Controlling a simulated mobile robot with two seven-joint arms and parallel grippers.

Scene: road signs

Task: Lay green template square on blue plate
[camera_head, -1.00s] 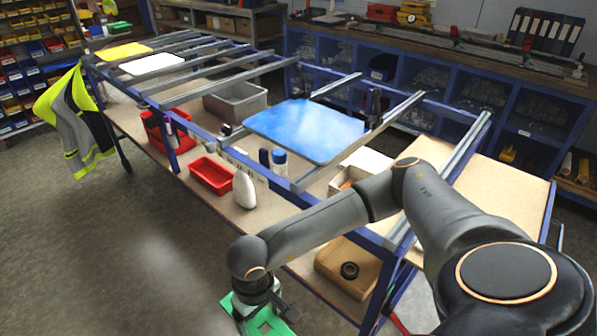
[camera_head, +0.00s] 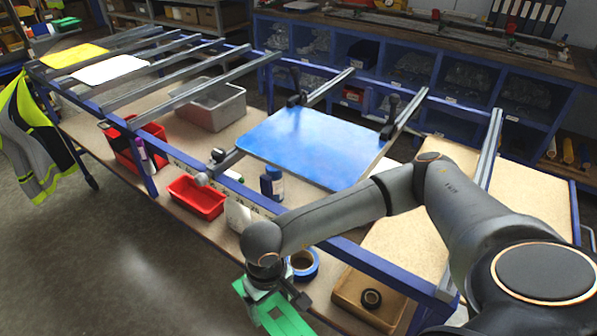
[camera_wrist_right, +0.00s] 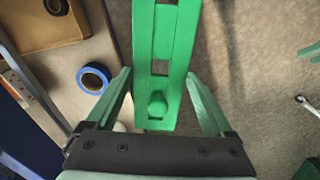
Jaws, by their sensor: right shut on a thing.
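The blue plate (camera_head: 312,145) lies flat on the rails of the blue-framed table, right of the middle in the head view. My right gripper (camera_head: 266,284) hangs in front of the table's near edge, lower than the plate and toward the viewer from it. It is shut on the green template square (camera_head: 284,317), which is cut off by the bottom of the head view. In the right wrist view the green template (camera_wrist_right: 168,40) runs up between the two fingers, with a round knob (camera_wrist_right: 157,103) near them. My left gripper is not in view.
Yellow (camera_head: 74,56) and white (camera_head: 110,69) plates lie on rails at the far left. The lower shelf holds red bins (camera_head: 197,197), a grey bin (camera_head: 212,103), blue tape (camera_head: 304,264) and a cardboard box (camera_head: 358,302). Small clamps (camera_head: 391,112) stand at the blue plate's edge.

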